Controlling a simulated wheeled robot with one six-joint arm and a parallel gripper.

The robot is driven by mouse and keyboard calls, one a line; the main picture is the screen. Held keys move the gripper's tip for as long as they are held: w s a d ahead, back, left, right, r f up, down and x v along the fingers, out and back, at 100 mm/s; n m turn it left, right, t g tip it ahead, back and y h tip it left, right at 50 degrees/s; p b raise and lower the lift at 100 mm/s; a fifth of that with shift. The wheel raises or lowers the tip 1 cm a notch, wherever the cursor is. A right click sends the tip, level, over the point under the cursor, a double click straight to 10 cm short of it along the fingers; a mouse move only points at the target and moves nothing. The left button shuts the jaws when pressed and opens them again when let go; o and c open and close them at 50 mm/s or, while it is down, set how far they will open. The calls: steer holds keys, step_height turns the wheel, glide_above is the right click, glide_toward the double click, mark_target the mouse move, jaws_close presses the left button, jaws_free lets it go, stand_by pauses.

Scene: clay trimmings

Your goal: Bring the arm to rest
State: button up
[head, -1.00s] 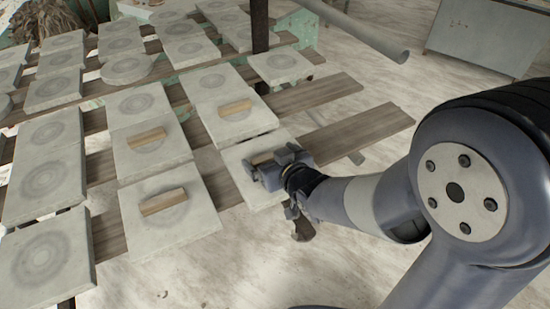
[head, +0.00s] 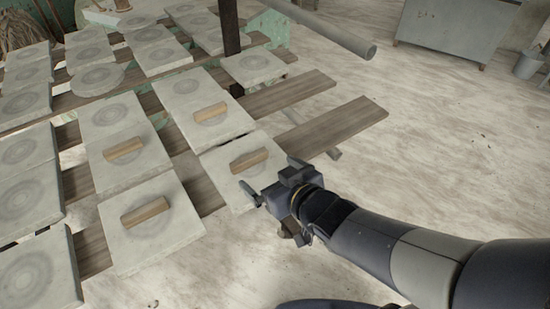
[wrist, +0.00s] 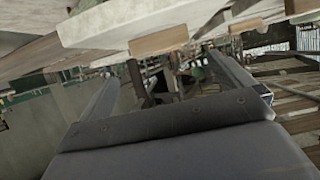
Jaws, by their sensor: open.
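My gripper (head: 274,181) is open and empty in the head view, just off the right edge of the nearest slab (head: 216,169). A tan bar-shaped piece (head: 249,160) lies on that slab, a short gap to the left of my fingers. In the wrist view my two fingers (wrist: 165,88) stand apart with nothing between them. Past them a pale slab (wrist: 115,25) and a tan piece (wrist: 160,40) show near the top.
Similar tan pieces lie on other slabs (head: 210,112), (head: 123,148), (head: 145,211). The slabs rest on wooden planks (head: 335,128). The floor (head: 450,150) at the right is clear.

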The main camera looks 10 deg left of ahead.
mark_target(251, 160)
stand_by(0.4)
steer(key=shift+b+x, duration=0.5)
steer(key=shift+x, duration=4.85)
